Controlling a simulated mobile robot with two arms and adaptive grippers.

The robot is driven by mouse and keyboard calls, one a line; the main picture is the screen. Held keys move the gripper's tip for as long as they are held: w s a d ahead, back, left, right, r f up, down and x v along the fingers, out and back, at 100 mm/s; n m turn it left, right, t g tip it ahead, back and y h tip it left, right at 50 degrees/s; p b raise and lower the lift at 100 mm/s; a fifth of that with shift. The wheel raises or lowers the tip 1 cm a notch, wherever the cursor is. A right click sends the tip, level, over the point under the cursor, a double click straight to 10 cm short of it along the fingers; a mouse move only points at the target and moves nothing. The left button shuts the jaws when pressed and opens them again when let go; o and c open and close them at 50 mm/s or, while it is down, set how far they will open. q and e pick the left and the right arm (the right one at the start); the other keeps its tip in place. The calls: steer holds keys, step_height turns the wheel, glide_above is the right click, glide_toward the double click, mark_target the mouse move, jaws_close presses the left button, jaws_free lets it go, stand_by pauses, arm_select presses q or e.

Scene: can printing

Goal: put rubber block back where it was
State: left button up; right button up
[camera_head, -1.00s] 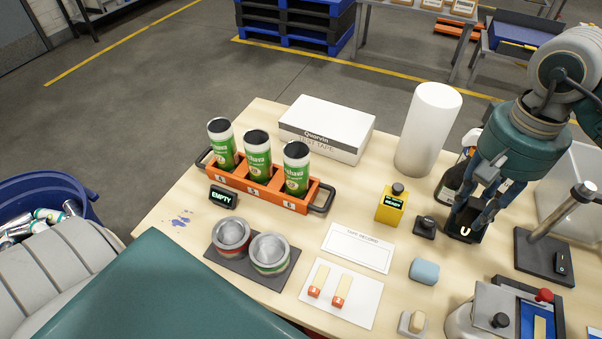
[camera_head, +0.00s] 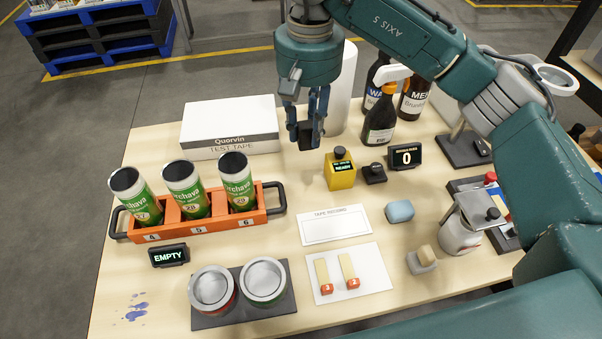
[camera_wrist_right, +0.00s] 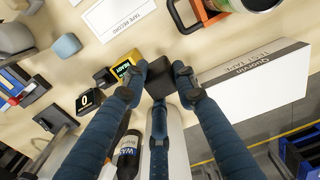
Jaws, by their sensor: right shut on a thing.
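My right gripper (camera_head: 306,128) is shut on a small black block, which I take to be the rubber block (camera_head: 305,138). In the right wrist view the dark block (camera_wrist_right: 160,79) sits between the fingertips (camera_wrist_right: 160,80), over the table. Its height above the table is hard to tell. My left gripper is not in view.
An orange rack (camera_head: 200,226) holds three green cans. Two tins (camera_head: 264,280) stand on a dark mat. The tape record card (camera_head: 335,224) lies in front.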

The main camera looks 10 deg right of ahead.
step_height(320, 180, down, 10)
steer(key=shift+r+p, duration=0.25)
steer(key=shift+p, duration=0.8)
step_height(320, 180, down, 4)
steer(key=shift+r+p, duration=0.25)
steer(key=shift+p, duration=0.25)
steer(key=shift+f, duration=0.35)
steer(key=shift+f, duration=0.1)
steer(key=o, duration=1.1)
